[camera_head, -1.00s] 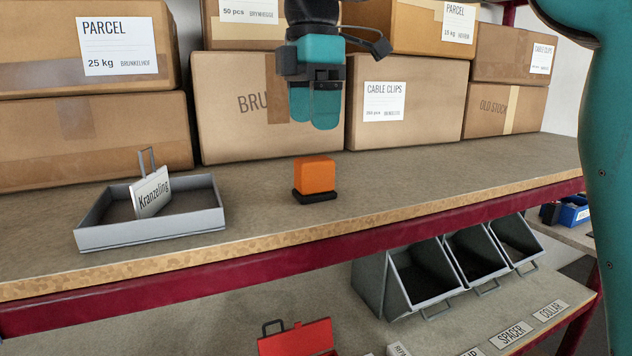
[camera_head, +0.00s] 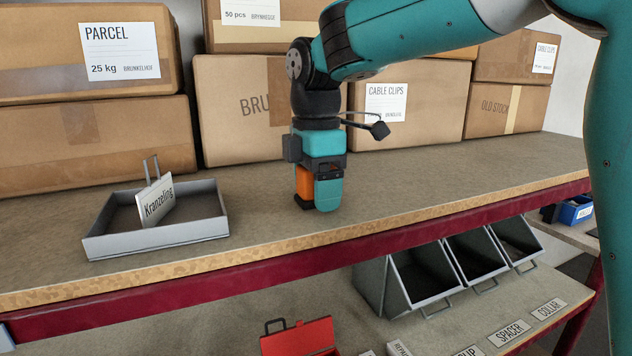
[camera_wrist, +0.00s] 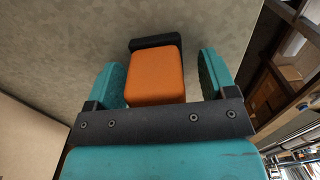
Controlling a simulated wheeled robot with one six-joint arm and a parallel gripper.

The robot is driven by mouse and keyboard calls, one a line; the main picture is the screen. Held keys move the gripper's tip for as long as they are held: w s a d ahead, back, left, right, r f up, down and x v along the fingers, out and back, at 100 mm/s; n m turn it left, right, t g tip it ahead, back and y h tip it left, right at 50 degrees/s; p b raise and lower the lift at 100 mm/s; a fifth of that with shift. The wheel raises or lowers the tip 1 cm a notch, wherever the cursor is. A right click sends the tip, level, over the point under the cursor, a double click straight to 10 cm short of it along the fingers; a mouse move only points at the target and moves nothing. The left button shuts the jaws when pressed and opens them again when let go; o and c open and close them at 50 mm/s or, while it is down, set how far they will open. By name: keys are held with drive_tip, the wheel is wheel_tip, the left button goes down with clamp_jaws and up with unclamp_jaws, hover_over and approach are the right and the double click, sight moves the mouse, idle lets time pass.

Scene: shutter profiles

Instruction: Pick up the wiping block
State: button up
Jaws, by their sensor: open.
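The wiping block is an orange block on a black base (camera_head: 304,181), standing upright on the shelf top. My gripper (camera_head: 318,190) is lowered over it, and one teal finger hides part of the block in the head view. In the wrist view the orange block (camera_wrist: 156,78) sits between the two teal fingers of my gripper (camera_wrist: 163,80). The fingers are open, with a narrow gap at the left finger and a gap at the right finger.
A grey tray (camera_head: 100,247) with a "Kranzeling" card (camera_head: 158,204) stands to the left on the shelf (camera_head: 255,215). Cardboard boxes (camera_head: 232,110) line the back. The shelf's front edge is close in front. Grey bins (camera_head: 425,280) and a red box (camera_head: 298,337) are below.

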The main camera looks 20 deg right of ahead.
drive_tip(key=c, duration=1)
drive_tip(key=shift+r, duration=0.1)
wheel_tip(320, 180, up, 10)
drive_tip(key=shift+f+b, duration=0.1)
drive_tip(key=shift+b, duration=0.6)
drive_tip(key=o, duration=0.3)
drive_tip(key=shift+c, duration=1.2)
wheel_tip(320, 180, down, 6)
drive_tip(key=b, duration=0.6)
drive_tip(key=shift+r, duration=0.25)
